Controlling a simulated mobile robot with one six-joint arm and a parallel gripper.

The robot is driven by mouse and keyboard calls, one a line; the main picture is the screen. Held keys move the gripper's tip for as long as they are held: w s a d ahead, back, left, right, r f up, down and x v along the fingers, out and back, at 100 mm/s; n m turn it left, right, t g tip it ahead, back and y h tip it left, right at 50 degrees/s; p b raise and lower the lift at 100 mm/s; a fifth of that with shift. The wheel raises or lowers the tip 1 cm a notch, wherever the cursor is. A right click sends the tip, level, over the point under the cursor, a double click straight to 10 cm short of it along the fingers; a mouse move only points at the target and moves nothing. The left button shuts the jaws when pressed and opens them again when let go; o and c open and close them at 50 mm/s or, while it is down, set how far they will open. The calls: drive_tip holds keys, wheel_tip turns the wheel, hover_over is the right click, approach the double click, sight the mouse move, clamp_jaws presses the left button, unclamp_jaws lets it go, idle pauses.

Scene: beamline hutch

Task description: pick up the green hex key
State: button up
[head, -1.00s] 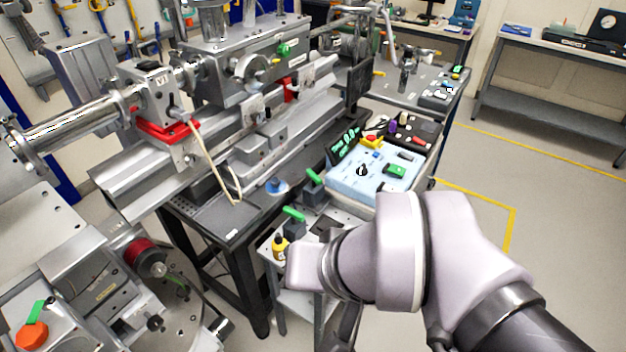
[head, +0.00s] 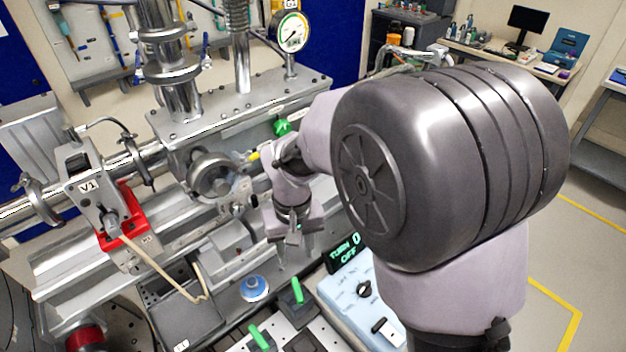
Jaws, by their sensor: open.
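Two green bar-shaped pieces stand in dark blocks at the bottom of the head view: one green piece (head: 297,291) and a nearer green piece (head: 259,337). I cannot tell which, if either, is the green hex key. My gripper (head: 295,257) points down with its two fingers apart and nothing visible between them. In the picture it is just above the farther green piece; its exact height and depth are unclear. My arm covers much of the right middle.
A blue round knob (head: 254,288) and a light blue control box (head: 362,300) with a lit display (head: 344,252) flank the green pieces. The steel beamline with a handwheel (head: 213,176) and pressure gauge (head: 290,31) stands behind. Open floor lies at right.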

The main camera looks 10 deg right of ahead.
sight(297, 289)
drive_tip(key=f+b, duration=0.1)
drive_tip(key=f, duration=0.3)
drive_tip(key=f+b, duration=0.2)
drive_tip(key=f, duration=0.2)
drive_tip(key=a+f+b, duration=0.1)
drive_tip(key=f+b, duration=0.1)
drive_tip(key=f, duration=0.2)
drive_tip(key=shift+s, duration=0.4)
drive_tip(key=f+b, duration=0.1)
drive_tip(key=f, duration=0.3)
drive_tip(key=f+b, duration=0.1)
drive_tip(key=f, duration=0.1)
drive_tip(key=shift+w+d+b, duration=0.15)
drive_tip(key=shift+d+b, duration=0.15)
drive_tip(key=shift+b, duration=0.05)
drive_tip(key=shift+r, duration=0.15)
drive_tip(key=shift+c, duration=1.1)
clamp_jaws()
